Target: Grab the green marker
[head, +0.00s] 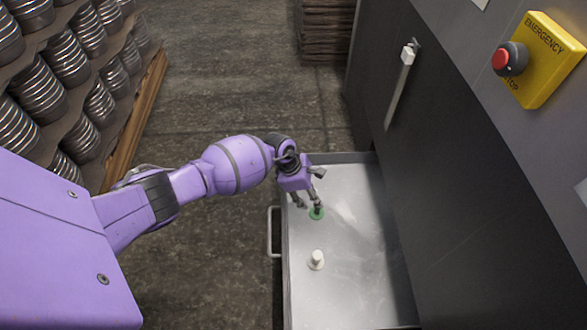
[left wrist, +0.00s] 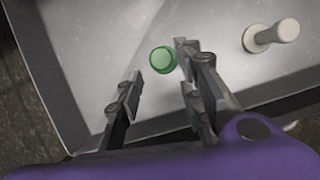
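The green marker (head: 317,213) stands on the metal tray (head: 352,235) in the head view, partly hidden by a finger of my left gripper. In the left wrist view the green marker (left wrist: 163,60) shows its round top, just beyond the fingertips and nearer the right finger. My left gripper (head: 308,205) is open, its fingers apart in the left wrist view (left wrist: 158,65), with nothing between them that I can see held. Whether the right finger touches the marker I cannot tell. My right gripper is not in view.
A dark machine wall (head: 440,170) rises on the right.

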